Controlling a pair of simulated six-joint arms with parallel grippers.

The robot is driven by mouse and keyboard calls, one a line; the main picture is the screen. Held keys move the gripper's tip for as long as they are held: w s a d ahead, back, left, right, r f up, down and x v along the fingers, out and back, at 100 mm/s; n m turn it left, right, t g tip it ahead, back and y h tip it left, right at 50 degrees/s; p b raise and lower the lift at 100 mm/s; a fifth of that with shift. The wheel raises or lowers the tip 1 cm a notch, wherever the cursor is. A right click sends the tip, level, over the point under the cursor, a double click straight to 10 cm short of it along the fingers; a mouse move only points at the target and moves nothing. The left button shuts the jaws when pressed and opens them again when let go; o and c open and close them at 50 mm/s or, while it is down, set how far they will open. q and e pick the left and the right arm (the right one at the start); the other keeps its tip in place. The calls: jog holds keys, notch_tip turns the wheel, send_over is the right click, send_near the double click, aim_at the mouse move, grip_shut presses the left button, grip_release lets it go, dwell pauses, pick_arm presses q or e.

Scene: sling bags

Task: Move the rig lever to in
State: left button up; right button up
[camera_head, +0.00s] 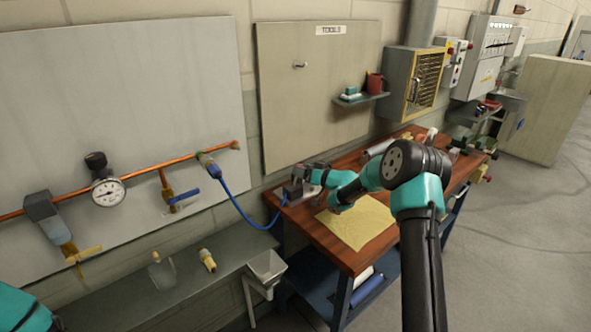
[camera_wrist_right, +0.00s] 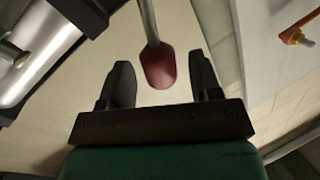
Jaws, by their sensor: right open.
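The rig lever shows in the right wrist view as a dark red, rounded knob (camera_wrist_right: 158,68) on a thin grey rod. My right gripper (camera_wrist_right: 163,82) is open, with a dark finger on each side of the knob. Gaps show between the knob and both fingers, so it does not look gripped. In the head view my right gripper (camera_head: 312,178) reaches over the left end of the wooden bench, by a small dark rig (camera_head: 292,191) joined to a blue hose. The gripper hides the lever there. My left gripper is out of view; only teal arm shows at lower left.
The wooden bench (camera_head: 317,231) holds a yellow cloth (camera_head: 362,226). A blue hose (camera_head: 241,210) hangs from the copper pipe (camera_head: 140,177) to the rig. A silver cylinder (camera_wrist_right: 32,52) lies left of the fingers. A grey shelf (camera_head: 120,300) stands at lower left.

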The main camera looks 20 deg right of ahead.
jog(key=shift+x, duration=1.55)
grip_shut()
